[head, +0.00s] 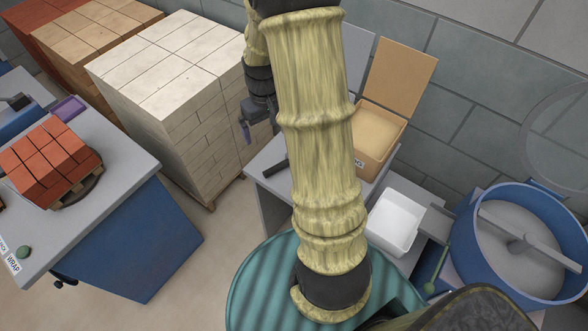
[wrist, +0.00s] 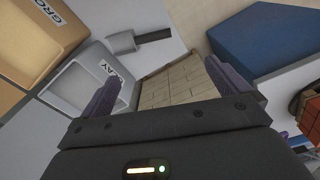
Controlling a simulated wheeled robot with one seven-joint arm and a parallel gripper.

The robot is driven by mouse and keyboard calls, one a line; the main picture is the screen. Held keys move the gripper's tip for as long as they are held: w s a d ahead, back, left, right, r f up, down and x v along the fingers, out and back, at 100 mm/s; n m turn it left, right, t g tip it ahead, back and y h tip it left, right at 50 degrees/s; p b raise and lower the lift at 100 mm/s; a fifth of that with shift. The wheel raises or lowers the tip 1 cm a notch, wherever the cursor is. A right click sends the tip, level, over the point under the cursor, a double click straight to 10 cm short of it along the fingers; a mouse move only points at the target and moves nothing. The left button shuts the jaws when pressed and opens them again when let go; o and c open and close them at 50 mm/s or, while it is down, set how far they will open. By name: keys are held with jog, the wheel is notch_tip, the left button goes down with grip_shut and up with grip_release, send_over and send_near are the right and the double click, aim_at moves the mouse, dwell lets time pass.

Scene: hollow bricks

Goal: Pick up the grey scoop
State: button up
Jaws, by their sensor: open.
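The grey scoop (wrist: 122,43) lies on a light grey bench top in the wrist view, with its dark handle pointing right. In the head view only its dark handle (head: 275,168) shows at the bench's left edge; my arm hides the rest. My gripper (wrist: 161,74) is open, and its two purple fingers are apart with nothing between them. In the wrist view the scoop is beyond the fingertips, towards the top of the picture. In the head view my gripper (head: 246,134) hangs above and left of the scoop handle, apart from it, partly hidden behind my arm.
A white bin marked CLAY (wrist: 78,88) and an open tan box marked GROG (wrist: 45,25) stand beside the scoop. A tall stack of pale bricks (head: 170,70) stands left of the bench (head: 262,190). A blue mixer drum (head: 470,245) is at the right.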

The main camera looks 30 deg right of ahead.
jog(key=b, duration=0.1)
send_over(278, 166)
notch_tip(278, 166, down, 4)
jog(key=shift+w+a, duration=0.1)
jog(key=shift+a, duration=0.1)
notch_tip(278, 166, down, 12)
jog(key=shift+f, duration=0.1)
dwell(0.4)
jog(key=shift+d+f+p, duration=0.1)
jog(key=shift+f+p, duration=0.55)
jog(key=shift+f, duration=1.95)
jog(key=shift+s+r, duration=0.1)
jog(key=shift+s, duration=0.15)
